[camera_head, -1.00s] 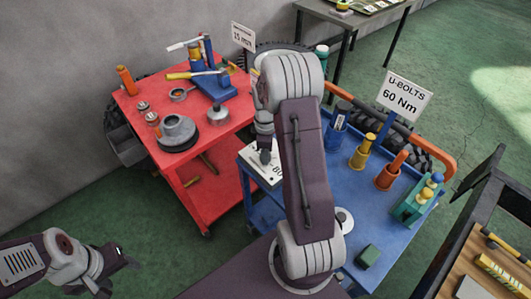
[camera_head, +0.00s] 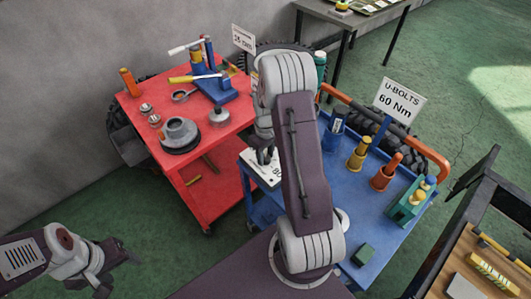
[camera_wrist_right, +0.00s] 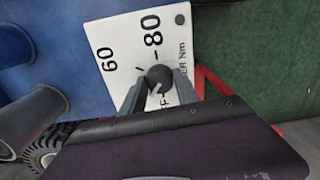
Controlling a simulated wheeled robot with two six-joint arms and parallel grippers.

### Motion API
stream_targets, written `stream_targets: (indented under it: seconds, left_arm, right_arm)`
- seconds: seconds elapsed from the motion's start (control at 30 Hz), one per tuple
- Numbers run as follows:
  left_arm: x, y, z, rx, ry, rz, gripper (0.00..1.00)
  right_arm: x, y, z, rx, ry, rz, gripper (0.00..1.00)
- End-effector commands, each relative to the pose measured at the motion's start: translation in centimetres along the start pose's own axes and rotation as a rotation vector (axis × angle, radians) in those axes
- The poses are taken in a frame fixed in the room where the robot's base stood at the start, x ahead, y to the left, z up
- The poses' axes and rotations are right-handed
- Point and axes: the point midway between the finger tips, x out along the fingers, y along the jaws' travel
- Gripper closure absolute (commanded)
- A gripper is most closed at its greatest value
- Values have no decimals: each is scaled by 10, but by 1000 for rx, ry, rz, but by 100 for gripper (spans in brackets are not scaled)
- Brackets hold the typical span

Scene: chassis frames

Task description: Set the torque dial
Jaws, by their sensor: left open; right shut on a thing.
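The torque dial is a dark round knob (camera_wrist_right: 158,78) on a white plate (camera_wrist_right: 112,33) marked 60 and 80, with partly covered lettering. A pale line on the knob points to the lower left in the right wrist view, away from the 80. My right gripper (camera_wrist_right: 160,84) is shut on the knob, a finger on each side. In the head view my right gripper (camera_head: 264,155) is over the plate (camera_head: 255,172) at the blue cart's left corner, and my arm hides part of the cart. My left gripper (camera_head: 127,256) is open and empty over the floor.
A sign (camera_head: 401,99) reads U-BOLTS 60 Nm above the blue cart (camera_head: 378,218). The cart carries orange and yellow cups and a green block. A red cart (camera_head: 206,143) with tools stands left; its sign (camera_head: 243,39) is too small to read surely.

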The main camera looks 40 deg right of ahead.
Motion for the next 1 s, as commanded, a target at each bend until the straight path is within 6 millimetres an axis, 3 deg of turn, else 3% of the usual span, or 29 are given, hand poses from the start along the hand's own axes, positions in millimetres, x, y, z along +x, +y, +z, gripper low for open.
stream_targets:
  seconds: [1.0]
  left_arm:
    - [-35, 1, -4, 0, 0, 0, 42]
  right_arm:
    - [-2, 1, -1, 957, 3, 1, 100]
